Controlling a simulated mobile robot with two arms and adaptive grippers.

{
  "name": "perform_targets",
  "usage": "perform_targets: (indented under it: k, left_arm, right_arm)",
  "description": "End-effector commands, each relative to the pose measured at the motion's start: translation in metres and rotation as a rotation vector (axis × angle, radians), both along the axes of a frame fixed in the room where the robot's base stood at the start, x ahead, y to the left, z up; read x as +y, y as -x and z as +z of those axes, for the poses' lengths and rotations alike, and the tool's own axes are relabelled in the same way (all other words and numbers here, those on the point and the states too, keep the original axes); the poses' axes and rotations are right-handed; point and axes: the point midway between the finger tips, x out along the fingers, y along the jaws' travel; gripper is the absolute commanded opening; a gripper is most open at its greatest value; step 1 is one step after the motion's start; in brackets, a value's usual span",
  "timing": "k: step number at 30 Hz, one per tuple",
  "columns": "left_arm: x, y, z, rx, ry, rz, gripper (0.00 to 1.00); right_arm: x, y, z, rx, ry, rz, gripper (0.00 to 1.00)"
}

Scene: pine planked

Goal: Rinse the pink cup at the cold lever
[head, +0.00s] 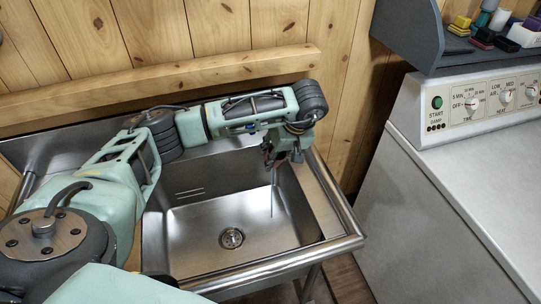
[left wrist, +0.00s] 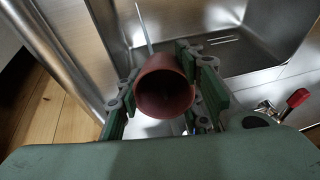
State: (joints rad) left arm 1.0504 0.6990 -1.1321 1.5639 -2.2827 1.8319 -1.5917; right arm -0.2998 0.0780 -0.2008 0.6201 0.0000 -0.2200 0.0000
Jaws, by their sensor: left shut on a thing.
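The pink cup (left wrist: 165,88), dull reddish in this light, sits between the fingers of my left gripper (left wrist: 163,98) in the left wrist view, its round opening facing the camera. In the head view my left gripper (head: 288,152) is over the right part of the steel sink (head: 190,225), and the cup is mostly hidden there. A thin pale streak (head: 272,198), looking like running water, drops below the gripper into the basin. A red-handled lever (left wrist: 297,98) on a metal fitting shows at the right in the wrist view. I cannot make out the cold lever. My right gripper is out of view.
The sink has a drain (head: 231,238) and a raised rounded rim (head: 345,215). A wooden rail (head: 150,85) runs along the plank wall behind. A machine with dials (head: 470,105) stands at the right, below a grey shelf (head: 440,50) of small items.

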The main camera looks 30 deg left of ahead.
Motion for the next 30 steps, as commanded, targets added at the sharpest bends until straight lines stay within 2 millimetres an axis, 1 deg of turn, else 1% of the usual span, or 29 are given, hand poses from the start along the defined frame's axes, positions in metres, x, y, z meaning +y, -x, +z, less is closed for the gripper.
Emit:
perform_targets:
  k: [5,8,16,30]
  left_arm:
    - [0.000,0.001,0.000,0.000,0.000,0.000,0.18]
    - [-0.001,0.006,0.001,0.001,-0.001,-0.002,0.18]
    - [-0.003,0.028,0.001,0.001,-0.001,-0.002,0.18]
    - [-0.009,0.065,0.000,0.000,-0.001,-0.003,0.18]
  right_arm:
    - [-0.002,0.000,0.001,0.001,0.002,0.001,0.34]
    - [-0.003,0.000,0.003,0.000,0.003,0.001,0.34]
    - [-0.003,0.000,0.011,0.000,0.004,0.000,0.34]
    - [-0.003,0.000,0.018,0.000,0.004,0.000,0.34]
